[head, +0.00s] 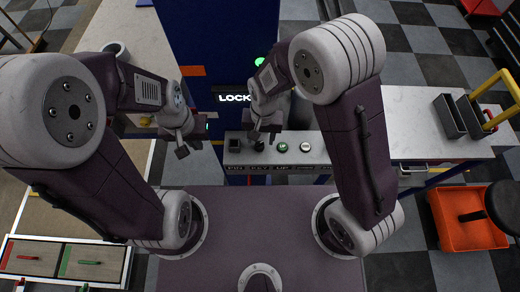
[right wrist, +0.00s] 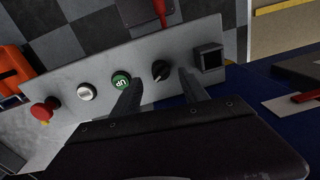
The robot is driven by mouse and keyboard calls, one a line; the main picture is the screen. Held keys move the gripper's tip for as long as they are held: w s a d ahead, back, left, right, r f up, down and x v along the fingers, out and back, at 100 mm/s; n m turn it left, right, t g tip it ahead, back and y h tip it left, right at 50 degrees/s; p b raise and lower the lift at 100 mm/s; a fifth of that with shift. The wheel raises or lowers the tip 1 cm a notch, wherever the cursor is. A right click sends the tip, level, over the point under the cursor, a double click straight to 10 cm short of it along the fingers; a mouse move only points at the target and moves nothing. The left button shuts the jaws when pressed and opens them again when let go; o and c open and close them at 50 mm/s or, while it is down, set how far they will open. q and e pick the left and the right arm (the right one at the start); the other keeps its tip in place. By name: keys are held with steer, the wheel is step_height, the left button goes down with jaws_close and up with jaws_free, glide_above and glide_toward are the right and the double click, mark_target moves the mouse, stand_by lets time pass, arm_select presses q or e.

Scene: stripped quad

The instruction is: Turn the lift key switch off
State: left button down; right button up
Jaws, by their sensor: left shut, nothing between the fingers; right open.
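The lift key switch is a round black knob (right wrist: 160,70) with a pale mark, on a grey control panel (right wrist: 190,45). In the head view the knob (head: 259,146) shows just below my right gripper (head: 264,137). That gripper is open and empty. In the right wrist view its two fingertips (right wrist: 160,76) lie on either side of the knob; I cannot tell whether they reach around it. My left gripper (head: 188,148) is shut and empty, left of the panel and apart from it.
Beside the knob are a green UP button (right wrist: 121,80), a white button (right wrist: 84,90), a red mushroom button (right wrist: 42,112) and a black square box (right wrist: 209,58). A lit LOCK sign (head: 234,98) is behind. Grey bins (head: 450,117) stand on the right worktop.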

mark_target(260, 143)
steer(key=f+b, duration=0.2)
steer(key=f, duration=0.2)
steer(key=shift+a+f, duration=0.15)
steer(key=shift+a, duration=0.05)
arm_select(q)
step_height(260, 143, down, 4)
steer(key=shift+a+r, duration=0.1)
arm_select(e)
jaws_close()
steer(key=shift+n, duration=0.3)
steer(key=n, duration=1.1)
steer(key=shift+g, duration=0.3)
steer(key=shift+n, duration=0.3)
